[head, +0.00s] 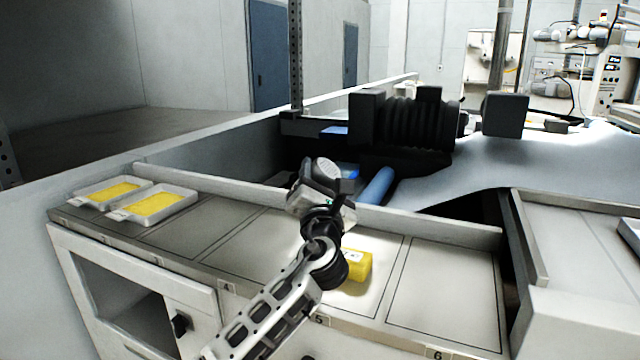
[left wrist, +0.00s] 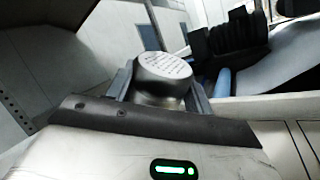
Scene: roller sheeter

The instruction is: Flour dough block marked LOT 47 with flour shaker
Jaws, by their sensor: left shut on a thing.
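My left gripper (head: 318,184) is shut on the flour shaker (head: 327,169), a grey metal cup with a perforated lid. In the left wrist view the shaker (left wrist: 163,72) sits between the two fingers with its lid facing up and slightly tilted. A yellow dough block (head: 359,264) with a white label lies on the bench section marked 5, partly hidden behind my left arm. Its label is too small to read. The shaker is held above and behind the block, apart from it. My right gripper is not in view.
Two white trays (head: 170,212) with yellow slabs stand at the bench's left end. The section marked 6 (head: 445,290) is bare. Behind the bench's raised back edge are a blue roller (head: 377,186), dark ribbed machinery (head: 415,122) and a pale sheet (head: 520,165).

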